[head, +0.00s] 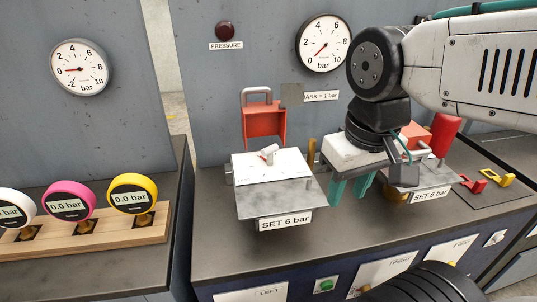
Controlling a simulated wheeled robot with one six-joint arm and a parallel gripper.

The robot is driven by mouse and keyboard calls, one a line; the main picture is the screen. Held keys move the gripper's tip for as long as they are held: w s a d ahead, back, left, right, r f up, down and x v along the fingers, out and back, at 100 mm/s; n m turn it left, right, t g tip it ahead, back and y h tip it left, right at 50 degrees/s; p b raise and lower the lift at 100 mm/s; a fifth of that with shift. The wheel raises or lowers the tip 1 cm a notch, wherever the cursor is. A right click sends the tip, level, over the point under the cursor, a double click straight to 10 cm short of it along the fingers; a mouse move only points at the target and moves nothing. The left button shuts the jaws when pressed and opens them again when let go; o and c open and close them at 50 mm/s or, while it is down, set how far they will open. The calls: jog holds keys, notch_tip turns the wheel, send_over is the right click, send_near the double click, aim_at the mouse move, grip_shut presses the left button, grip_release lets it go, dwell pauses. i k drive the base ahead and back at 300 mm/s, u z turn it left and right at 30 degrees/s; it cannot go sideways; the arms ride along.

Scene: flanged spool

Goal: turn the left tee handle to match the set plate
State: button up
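The left tee handle (268,153) is a small white tee on a white marked plate over a grey metal block (275,199). Its markings are too small to read. The left set plate (284,221) on the block's front reads "SET 6 bar". My gripper (350,192) hangs to the right of the left block, between it and the right unit. Its two teal fingers are apart, with nothing visible between them. The gauge (323,43) above has its red needle at the low end, near 0. My gripper and wrist hide much of the right unit.
A red cover (264,122) stands raised behind the left handle. A second "SET 6 bar" plate (431,195) is at right. A "MARK = 1 bar" label (321,96) is partly covered. Red and yellow clips (487,178) lie at far right. Coloured digital gauges (69,201) stand at left.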

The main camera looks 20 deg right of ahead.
aim_at(267, 152)
jog(key=k, duration=1.15)
jog(key=u, duration=0.8)
jog(key=i, duration=1.15)
jog(key=z, duration=0.7)
